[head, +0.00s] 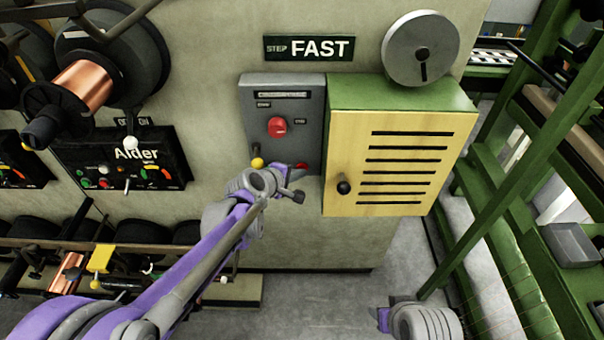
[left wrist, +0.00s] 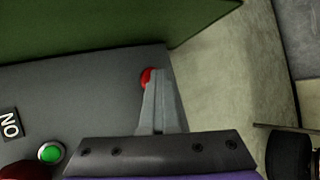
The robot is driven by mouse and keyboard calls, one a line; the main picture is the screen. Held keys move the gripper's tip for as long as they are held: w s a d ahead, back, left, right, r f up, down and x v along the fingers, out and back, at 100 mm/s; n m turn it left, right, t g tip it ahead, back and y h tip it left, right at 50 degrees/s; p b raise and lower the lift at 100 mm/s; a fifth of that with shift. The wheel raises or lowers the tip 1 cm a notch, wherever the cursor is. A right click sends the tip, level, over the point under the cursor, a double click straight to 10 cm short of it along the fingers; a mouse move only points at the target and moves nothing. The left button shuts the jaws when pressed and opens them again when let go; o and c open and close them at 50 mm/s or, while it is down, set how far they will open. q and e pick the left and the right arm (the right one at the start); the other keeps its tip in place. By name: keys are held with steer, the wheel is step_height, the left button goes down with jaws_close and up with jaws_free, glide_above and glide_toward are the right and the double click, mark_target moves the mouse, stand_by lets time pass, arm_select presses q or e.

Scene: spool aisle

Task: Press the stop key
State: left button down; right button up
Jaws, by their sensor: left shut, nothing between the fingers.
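The grey control box (head: 310,98) on the wall carries a large round red button (head: 278,127) and a small red key (head: 302,166) low at its right. My left gripper (head: 292,181) is in front of the box's lower edge, just below the small red key. In the left wrist view my left gripper (left wrist: 157,85) is shut and empty. Its tips overlap the small red key (left wrist: 146,77), hiding part of it. I cannot tell whether they touch it. The key's own label is not readable.
A yellow-knobbed lever (head: 257,162) sits left of the gripper. A slotted yellow cabinet (head: 390,160) juts out just right of the box. A green button (left wrist: 50,153) shows in the left wrist view. A FAST sign (head: 309,48) hangs above.

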arm_select(q)
steer(key=shift+w+a, duration=0.15)
steer(key=shift+w, duration=0.05)
steer(key=shift+s+f, duration=0.15)
steer(key=shift+s, duration=2.8)
arm_select(e)
steer(key=shift+w, duration=0.2)
arm_select(q)
steer(key=s+a+m+g+y+p, duration=0.1)
steer(key=s+a+m, duration=0.3)
steer(key=s, duration=0.5)
steer(key=s+a+r+m+g+y+p, duration=0.1)
steer(key=s+a+m+y+p, duration=0.2)
steer(key=s+a, duration=0.4)
steer(key=s+a+m+g+y+p, duration=0.2)
steer(key=s+a+m, duration=0.3)
steer(key=s, duration=0.5)
steer(key=shift+s+a+r+y, duration=0.2)
steer(key=shift+s+r+y, duration=0.1)
steer(key=shift+s+r, duration=0.1)
arm_select(e)
step_height(320, 180, up, 7)
steer(key=w, duration=0.1)
steer(key=shift+w, duration=0.3)
